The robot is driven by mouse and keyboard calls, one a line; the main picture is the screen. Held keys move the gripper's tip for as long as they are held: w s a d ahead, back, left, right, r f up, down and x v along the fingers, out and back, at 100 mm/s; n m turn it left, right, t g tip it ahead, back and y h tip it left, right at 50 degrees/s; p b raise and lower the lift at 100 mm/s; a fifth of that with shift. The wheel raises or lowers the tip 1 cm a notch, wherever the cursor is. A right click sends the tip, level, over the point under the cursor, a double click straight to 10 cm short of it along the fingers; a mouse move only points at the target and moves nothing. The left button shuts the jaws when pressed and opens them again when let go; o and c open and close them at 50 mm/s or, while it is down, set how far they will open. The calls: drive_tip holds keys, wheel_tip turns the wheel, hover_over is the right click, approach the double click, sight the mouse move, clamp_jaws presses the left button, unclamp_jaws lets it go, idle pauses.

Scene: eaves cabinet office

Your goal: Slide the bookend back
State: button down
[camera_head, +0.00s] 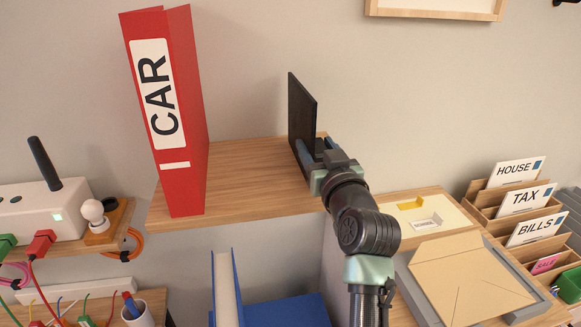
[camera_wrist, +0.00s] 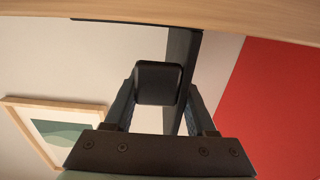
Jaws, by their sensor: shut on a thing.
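The bookend (camera_head: 301,115) is a thin black upright plate near the right end of the wooden shelf (camera_head: 245,170). My gripper (camera_head: 313,150) reaches it from the front right, low on the plate. In the wrist view, which looks upside down, the bookend (camera_wrist: 186,65) is a dark upright strip. A black rounded block (camera_wrist: 160,83) sits between the fingers of my gripper (camera_wrist: 160,100), which is shut on it. It appears to belong to the bookend; the exact contact is partly hidden. A red binder labelled CAR (camera_head: 185,110) stands at the shelf's left, apart from the bookend.
Bare shelf lies between binder and bookend. A blue binder (camera_head: 226,290) stands below the shelf. At the right are a letter sorter (camera_head: 490,198) and an envelope (camera_head: 470,280). A white router (camera_head: 40,212) is at the left. A framed picture (camera_head: 435,8) hangs above.

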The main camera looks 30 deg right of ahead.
drive_tip(key=shift+s+d+b, duration=0.3)
drive_tip(key=shift+s+d, duration=0.05)
drive_tip(key=shift+d, duration=0.55)
drive_tip(key=shift+d, duration=0.1)
drive_tip(key=c, duration=0.7)
unclamp_jaws()
drive_tip(key=o, duration=0.3)
drive_tip(key=shift+d, duration=0.2)
drive_tip(key=shift+a, duration=0.15)
drive_tip(key=shift+s+a+f, duration=0.15)
drive_tip(key=shift+s+a, duration=0.05)
drive_tip(key=shift+s, duration=0.35)
drive_tip(key=b+v, duration=0.4)
drive_tip(key=v, duration=0.7)
drive_tip(key=shift+s+a, duration=0.15)
drive_tip(key=shift+s, duration=0.2)
